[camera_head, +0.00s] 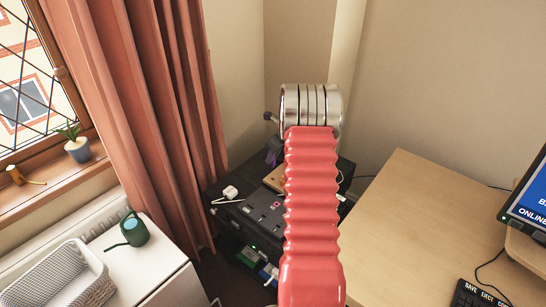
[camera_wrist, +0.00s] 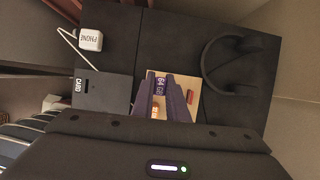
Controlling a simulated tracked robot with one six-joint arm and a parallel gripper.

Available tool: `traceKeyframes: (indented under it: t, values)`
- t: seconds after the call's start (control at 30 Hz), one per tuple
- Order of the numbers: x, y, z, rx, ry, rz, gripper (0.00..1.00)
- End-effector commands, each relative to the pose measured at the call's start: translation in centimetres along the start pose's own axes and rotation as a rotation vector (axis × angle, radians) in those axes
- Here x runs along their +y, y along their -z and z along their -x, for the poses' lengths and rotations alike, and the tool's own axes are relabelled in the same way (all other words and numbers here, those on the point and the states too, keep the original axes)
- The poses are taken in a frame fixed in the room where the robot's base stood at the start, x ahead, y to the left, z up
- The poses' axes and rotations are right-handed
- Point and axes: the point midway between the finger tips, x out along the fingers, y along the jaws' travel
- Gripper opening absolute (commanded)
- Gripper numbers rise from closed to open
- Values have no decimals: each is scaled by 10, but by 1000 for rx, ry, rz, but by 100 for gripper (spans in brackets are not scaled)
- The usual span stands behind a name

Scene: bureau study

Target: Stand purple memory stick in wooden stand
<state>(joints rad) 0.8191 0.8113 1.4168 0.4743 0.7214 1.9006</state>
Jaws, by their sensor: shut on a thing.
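The purple memory stick (camera_wrist: 159,88), marked "64 GB", is held in front of my wrist camera. I cannot tell whether stick and stand touch.
The dark cabinet top also holds a white "PHONE" charger (camera_wrist: 90,39) with its cable, a dark "CARD" box (camera_wrist: 103,90) and a black curved band (camera_wrist: 222,68). A wooden desk (camera_head: 415,220) stands at the right, a curtain (camera_head: 150,90) at the left.

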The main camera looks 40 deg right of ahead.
Motion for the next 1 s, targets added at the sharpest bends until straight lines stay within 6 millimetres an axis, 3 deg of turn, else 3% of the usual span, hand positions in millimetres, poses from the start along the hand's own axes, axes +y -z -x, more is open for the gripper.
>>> traceKeyframes:
  t: [0.53,1.0]
  values:
    - [-1,3,-4,1,3,-11,0]
    - [-1,16,-37,1,2,-10,0]
